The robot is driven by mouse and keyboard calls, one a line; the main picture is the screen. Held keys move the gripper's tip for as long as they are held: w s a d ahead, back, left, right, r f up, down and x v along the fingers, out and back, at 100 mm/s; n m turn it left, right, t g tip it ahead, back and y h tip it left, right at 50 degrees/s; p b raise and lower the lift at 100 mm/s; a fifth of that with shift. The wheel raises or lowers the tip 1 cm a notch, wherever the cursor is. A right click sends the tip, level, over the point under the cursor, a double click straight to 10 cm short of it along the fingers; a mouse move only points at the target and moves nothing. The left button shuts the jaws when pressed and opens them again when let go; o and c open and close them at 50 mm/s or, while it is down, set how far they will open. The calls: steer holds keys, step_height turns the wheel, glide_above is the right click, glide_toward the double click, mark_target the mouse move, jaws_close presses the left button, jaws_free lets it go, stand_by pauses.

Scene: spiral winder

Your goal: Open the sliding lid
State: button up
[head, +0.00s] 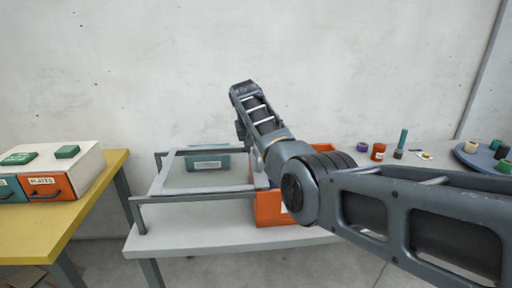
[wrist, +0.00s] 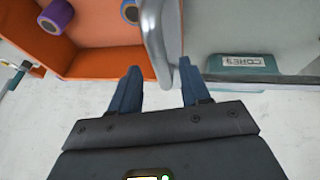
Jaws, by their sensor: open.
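The sliding lid (head: 160,178) is a clear panel in a pale grey frame, lying flat on rails at the left of the grey table. It covers the teal bin, and the orange bin beside it is uncovered at least in part. In the wrist view, the lid's grey edge bar (wrist: 155,40) runs between the two bins. My gripper (wrist: 159,68) is open, with one blue finger on each side of the bar's near end. I cannot tell whether either finger touches it. In the head view my arm hides most of the gripper.
The teal bin (wrist: 240,63) has a label. The orange bin (wrist: 100,62) holds purple-ringed and blue-ringed spools. Small spools and an orange cup (head: 378,152) stand on the right of the table. A yellow table (head: 75,205) with drawers stands apart at the left.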

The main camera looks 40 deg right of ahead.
steer(key=v, duration=0.6)
steer(key=shift+r, duration=0.25)
steer(key=shift+s+a, duration=0.15)
steer(key=shift+a, duration=0.1)
